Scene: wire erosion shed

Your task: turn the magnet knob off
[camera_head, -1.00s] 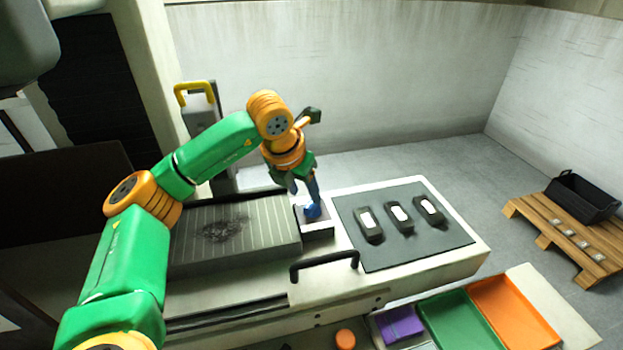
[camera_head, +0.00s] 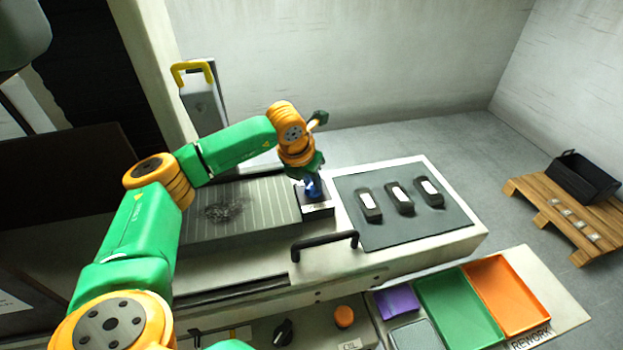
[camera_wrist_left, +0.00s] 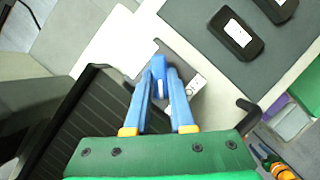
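The blue magnet knob (camera_wrist_left: 159,66) with a white mark stands on a small dark block (camera_head: 318,211) with a white label, at the right end of the grooved magnet plate (camera_head: 235,215). My left gripper (camera_wrist_left: 160,78) reaches down over it; the blue fingers lie on both sides of the knob and seem to touch it. In the head view my left gripper (camera_head: 312,182) is above the block, and its fingers blend with the blue knob.
A dark mat (camera_head: 405,222) with several black parts lies right of the block. A black handle (camera_head: 325,244) is in front. A yellow-handled post (camera_head: 200,95) stands behind the plate.

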